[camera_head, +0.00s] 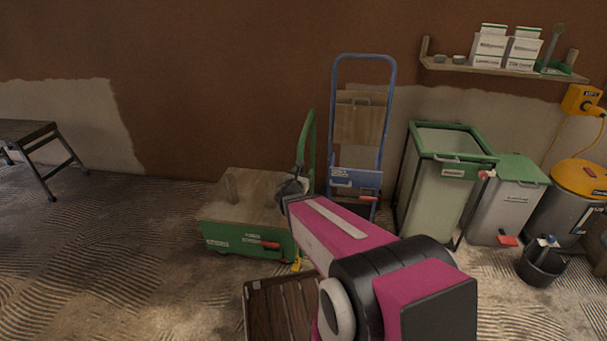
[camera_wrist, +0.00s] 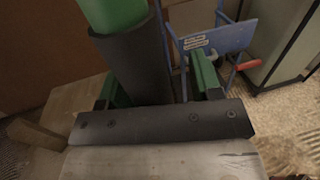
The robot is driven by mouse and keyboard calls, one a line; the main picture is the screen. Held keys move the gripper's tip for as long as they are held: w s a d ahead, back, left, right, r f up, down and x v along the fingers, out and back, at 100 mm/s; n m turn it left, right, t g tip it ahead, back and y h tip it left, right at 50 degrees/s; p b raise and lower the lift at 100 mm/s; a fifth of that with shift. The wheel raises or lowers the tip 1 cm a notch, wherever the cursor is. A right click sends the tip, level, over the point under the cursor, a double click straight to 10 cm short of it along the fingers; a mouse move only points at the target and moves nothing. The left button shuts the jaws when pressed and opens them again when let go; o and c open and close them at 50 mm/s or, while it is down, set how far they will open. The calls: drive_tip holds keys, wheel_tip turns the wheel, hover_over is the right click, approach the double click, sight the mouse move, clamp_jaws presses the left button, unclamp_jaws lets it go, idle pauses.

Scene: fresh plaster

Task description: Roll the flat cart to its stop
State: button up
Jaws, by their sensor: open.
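The flat cart (camera_head: 235,238) stands left of centre in the head view. It has a green body, a wooden deck and a green push handle (camera_head: 309,140) at its right end. My gripper (camera_head: 290,188) is at the handle, above the deck's right end. In the wrist view the open jaws (camera_wrist: 152,72) have a green finger on each side of the handle's dark sleeve (camera_wrist: 138,62). I cannot tell whether a finger touches it. A small yellow piece (camera_head: 296,264) is on the floor by the cart's right front corner; I cannot tell whether it is the stop.
A blue hand truck (camera_head: 334,62) stands behind, against the wall. A green-rimmed bin (camera_head: 430,190), a grey bin (camera_head: 505,205) and a yellow-topped drum (camera_head: 580,178) stand right. Brown slatted wood (camera_head: 275,310) is in front. A bench (camera_head: 28,130) is far left; floor between is clear.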

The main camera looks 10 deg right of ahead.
drive_tip(key=v, duration=1)
drive_tip(key=shift+s+a, duration=0.2)
drive_tip(key=shift+s, duration=0.1)
drive_tip(key=shift+d, duration=0.1)
drive_tip(key=s+d+f+m+g, duration=0.5)
drive_tip(key=d+m+g, duration=0.4)
drive_tip(key=m, duration=0.8)
drive_tip(key=s+a+m+g+y, duration=0.4)
drive_tip(key=a+m+g+y, duration=0.2)
drive_tip(key=m+y, duration=0.4)
drive_tip(key=shift+s+a+m, duration=0.2)
drive_tip(key=shift+a+m, duration=0.55)
drive_tip(key=shift+m, duration=0.35)
drive_tip(key=shift+o, duration=0.3)
drive_tip(key=shift+f, duration=0.15)
